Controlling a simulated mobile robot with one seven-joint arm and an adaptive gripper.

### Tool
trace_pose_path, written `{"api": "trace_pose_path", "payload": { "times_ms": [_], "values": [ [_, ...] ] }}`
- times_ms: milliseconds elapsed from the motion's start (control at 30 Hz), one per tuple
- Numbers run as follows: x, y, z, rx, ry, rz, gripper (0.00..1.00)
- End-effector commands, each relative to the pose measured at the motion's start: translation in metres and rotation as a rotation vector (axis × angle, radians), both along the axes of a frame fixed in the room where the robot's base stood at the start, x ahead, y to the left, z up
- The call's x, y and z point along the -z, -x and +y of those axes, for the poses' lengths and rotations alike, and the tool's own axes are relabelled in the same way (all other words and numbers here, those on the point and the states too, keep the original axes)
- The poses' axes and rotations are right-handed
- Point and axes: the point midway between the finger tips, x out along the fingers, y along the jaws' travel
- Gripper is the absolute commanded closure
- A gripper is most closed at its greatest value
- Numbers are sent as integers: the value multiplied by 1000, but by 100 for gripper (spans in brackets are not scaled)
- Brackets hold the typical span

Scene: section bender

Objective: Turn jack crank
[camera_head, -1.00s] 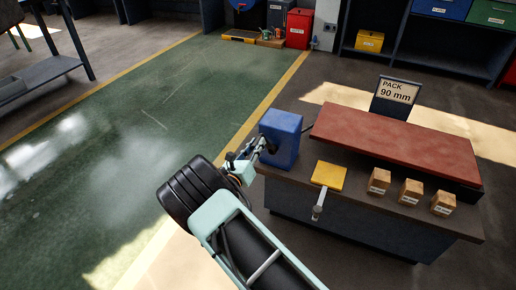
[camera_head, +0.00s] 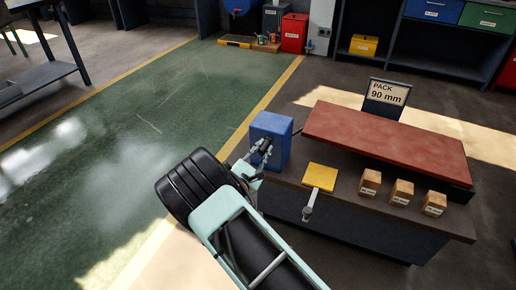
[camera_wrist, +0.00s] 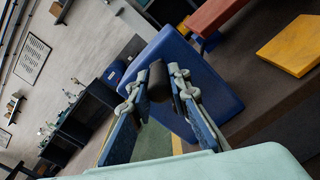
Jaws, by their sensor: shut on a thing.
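The blue jack housing (camera_head: 272,136) stands at the left end of the workbench. It also fills the middle of the wrist view (camera_wrist: 205,95). A dark, rounded crank handle (camera_wrist: 158,82) sits in front of its face, between my fingers. My gripper (camera_head: 264,150) is at the near side of the housing, and its fingers (camera_wrist: 157,76) are closed around the handle. The crank's arm and its joint to the housing are hidden by the fingers.
The workbench (camera_head: 290,178) carries a long red slab (camera_head: 385,140), a yellow plate (camera_head: 320,177) with a grey lever (camera_head: 309,206), several small wooden blocks (camera_head: 402,192) and a "PACK 90 mm" sign (camera_head: 388,94). Green floor (camera_head: 110,120) to the left is clear.

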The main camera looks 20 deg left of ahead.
Motion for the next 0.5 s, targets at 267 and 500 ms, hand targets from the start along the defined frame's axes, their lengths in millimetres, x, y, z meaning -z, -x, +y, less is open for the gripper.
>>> {"api": "trace_pose_path", "payload": {
  "times_ms": [267,500],
  "values": [
    [8,1,-16,5,-215,-16,100],
    [13,2,-22,3,-337,-24,100]
  ]
}}
